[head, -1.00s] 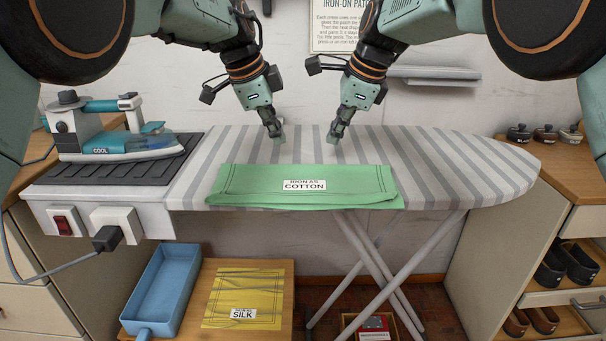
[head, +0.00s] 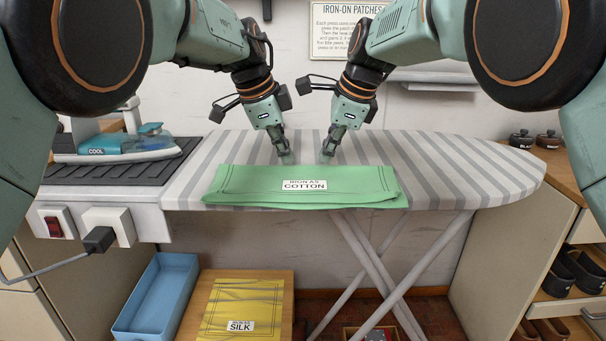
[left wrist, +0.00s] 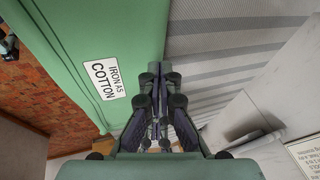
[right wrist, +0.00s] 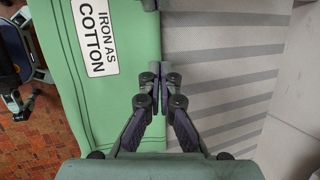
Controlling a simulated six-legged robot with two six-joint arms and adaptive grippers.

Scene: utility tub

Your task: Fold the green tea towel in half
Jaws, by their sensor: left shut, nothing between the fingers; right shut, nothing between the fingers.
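The green tea towel (head: 245,186) lies on the front part of the striped ironing board as a long folded strip, with layered edges at its front right. Its white label reads "IRON AS COTTON" and faces up. The towel also shows in the left wrist view (left wrist: 125,35) and in the right wrist view (right wrist: 75,95). My left gripper (head: 287,158) is shut and empty, just behind the towel's back edge. My right gripper (head: 326,157) is shut and empty, close to its right, also just behind the towel.
The ironing board (head: 470,172) is clear right of the towel. An iron (head: 120,146) stands on a dark ribbed mat at the left. Below are a blue tray (head: 150,300) and a yellow cloth (head: 240,305) labelled silk. Shoes (head: 580,272) sit on shelves at the right.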

